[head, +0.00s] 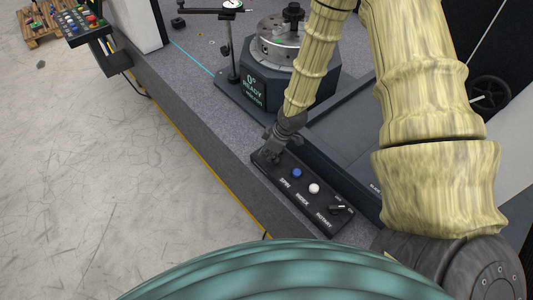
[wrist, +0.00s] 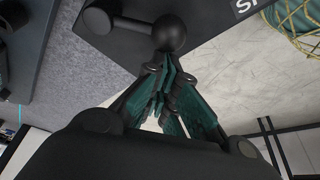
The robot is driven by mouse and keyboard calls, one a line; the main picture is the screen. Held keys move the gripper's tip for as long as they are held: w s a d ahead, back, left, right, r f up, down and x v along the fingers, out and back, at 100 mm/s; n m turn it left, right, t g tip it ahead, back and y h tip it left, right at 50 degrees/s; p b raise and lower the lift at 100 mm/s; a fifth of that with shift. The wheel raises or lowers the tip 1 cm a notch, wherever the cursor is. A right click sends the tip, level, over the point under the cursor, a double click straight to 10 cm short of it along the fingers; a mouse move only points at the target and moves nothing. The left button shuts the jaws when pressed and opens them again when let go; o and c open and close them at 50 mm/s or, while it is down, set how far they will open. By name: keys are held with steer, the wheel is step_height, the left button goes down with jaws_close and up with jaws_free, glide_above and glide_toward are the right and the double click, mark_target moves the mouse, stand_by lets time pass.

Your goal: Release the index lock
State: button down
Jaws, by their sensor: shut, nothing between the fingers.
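A black control box (head: 318,208) lies on the granite bed, with a blue button (head: 297,173), a white button (head: 314,188) and a dark rotary switch (head: 340,209). Its labels seem to read SPIN, INDEX and ROTARY. My gripper (head: 268,157) is over the far left end of the box and hides what is there. In the wrist view, a black ball knob (wrist: 169,34) on a short arm runs from a round hub (wrist: 98,20) on a dark panel. My gripper (wrist: 168,62) is shut and empty, its tips right by the knob; contact is unclear.
A rotary table (head: 278,45) with a display reading 0° READY (head: 252,88) stands beyond the box. A dial indicator stand (head: 233,45) is beside it. Bare granite (head: 205,100) lies left of them, and open floor (head: 90,170) beyond the edge.

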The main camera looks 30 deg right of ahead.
steer(key=w+a, duration=0.1)
steer(key=w+a+r, duration=0.1)
steer(key=a, duration=0.1)
steer(key=shift+w, duration=0.35)
steer(key=shift+r, duration=0.3)
steer(key=b+v, duration=0.2)
steer(key=v, duration=0.7)
steer(key=shift+d, duration=0.25)
steer(key=shift+s, duration=0.1)
steer(key=s+a+f+m+g, duration=0.1)
steer(key=s+a+f+m, duration=0.15)
steer(key=s+f, duration=0.4)
steer(key=s+a+f+m, duration=0.2)
steer(key=s+a+f, duration=0.1)
steer(key=s+f, duration=0.35)
steer(key=s+f+m+g+h, duration=0.1)
steer(key=s+f, duration=0.3)
steer(key=s, duration=0.4)
steer(key=s+a+f+m+h, duration=0.1)
steer(key=s+f+m, duration=0.3)
steer(key=s, duration=0.4)
steer(key=shift+s+a+f+g+h, duration=0.2)
steer(key=shift+s+f+g+h, duration=0.2)
steer(key=shift+f, duration=0.45)
